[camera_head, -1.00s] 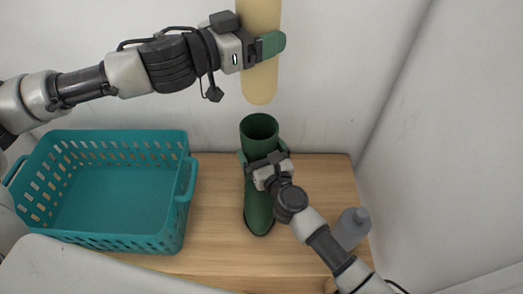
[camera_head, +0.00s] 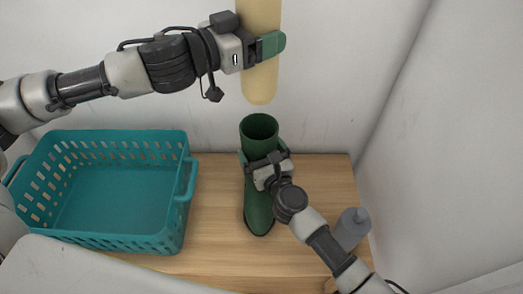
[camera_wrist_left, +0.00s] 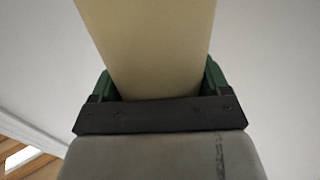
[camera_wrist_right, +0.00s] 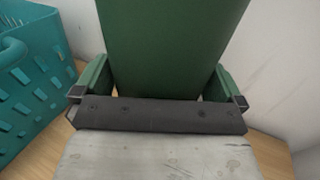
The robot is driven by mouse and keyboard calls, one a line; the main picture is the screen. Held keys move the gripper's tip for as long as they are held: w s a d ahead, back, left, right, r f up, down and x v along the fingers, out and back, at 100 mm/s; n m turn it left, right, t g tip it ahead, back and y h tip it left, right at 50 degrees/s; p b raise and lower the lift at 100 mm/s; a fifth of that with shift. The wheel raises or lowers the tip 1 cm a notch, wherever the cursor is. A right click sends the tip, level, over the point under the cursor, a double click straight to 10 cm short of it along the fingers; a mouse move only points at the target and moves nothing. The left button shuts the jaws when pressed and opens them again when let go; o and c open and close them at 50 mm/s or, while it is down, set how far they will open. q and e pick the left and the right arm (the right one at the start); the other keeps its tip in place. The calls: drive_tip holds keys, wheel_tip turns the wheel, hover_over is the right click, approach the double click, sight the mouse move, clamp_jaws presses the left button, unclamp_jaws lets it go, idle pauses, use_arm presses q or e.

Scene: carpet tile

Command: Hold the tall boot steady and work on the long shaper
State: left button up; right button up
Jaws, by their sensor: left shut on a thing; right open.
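The green tall boot (camera_head: 259,208) stands upright on the wooden surface, its round opening facing up. My right gripper (camera_head: 264,158) is at the upper shaft, its fingers open on either side of it; the boot shaft also fills the right wrist view (camera_wrist_right: 170,50). The long shaper (camera_head: 259,85) is a pale yellow rounded bar, hanging upright above the boot with its lower end clear of the opening. My left gripper (camera_head: 268,46) is shut on it; the shaper also shows between the fingers in the left wrist view (camera_wrist_left: 150,45). The shaper's top is out of the head view.
A teal basket (camera_head: 188,190) with slotted walls stands on the wooden surface (camera_head: 215,240) at the left and looks empty. A grey bottle (camera_head: 352,228) stands at the right, close to my right forearm. White walls close off the back and right.

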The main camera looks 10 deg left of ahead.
drive_tip(key=c, duration=0.4)
drive_tip(key=shift+c, duration=0.2)
idle(0.4)
